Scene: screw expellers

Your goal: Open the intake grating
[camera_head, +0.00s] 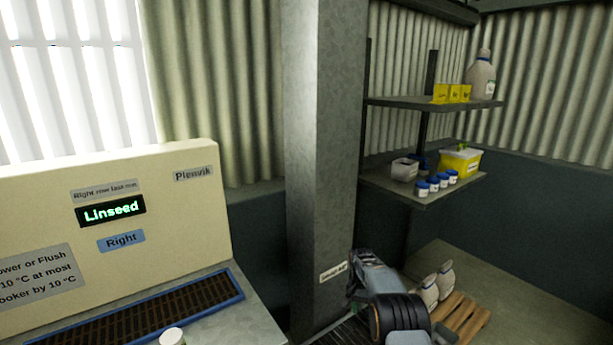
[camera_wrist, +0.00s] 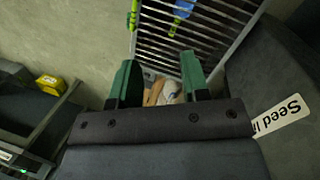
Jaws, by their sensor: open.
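A barred grating (camera_wrist: 205,30) with a pale frame fills the top of the wrist view, beyond my fingertips. A yellow-green piece (camera_wrist: 132,16) sits at its left edge; I cannot tell if it is a handle. My gripper (camera_wrist: 160,72) is open, with its two green fingers apart and no object held between them. A pale label reading "Seed i…" (camera_wrist: 283,116) is on the dark surface to the right, partly cut off. In the head view my gripper is low by the grey pillar (camera_head: 322,150), above dark bars (camera_head: 345,332) that it partly covers.
A blue item (camera_wrist: 183,10) lies at the grating. Shelves (camera_head: 420,190) with jars are above right. The cream console (camera_head: 60,210) shows "Linseed", with a blue-framed slotted tray (camera_head: 150,310) below.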

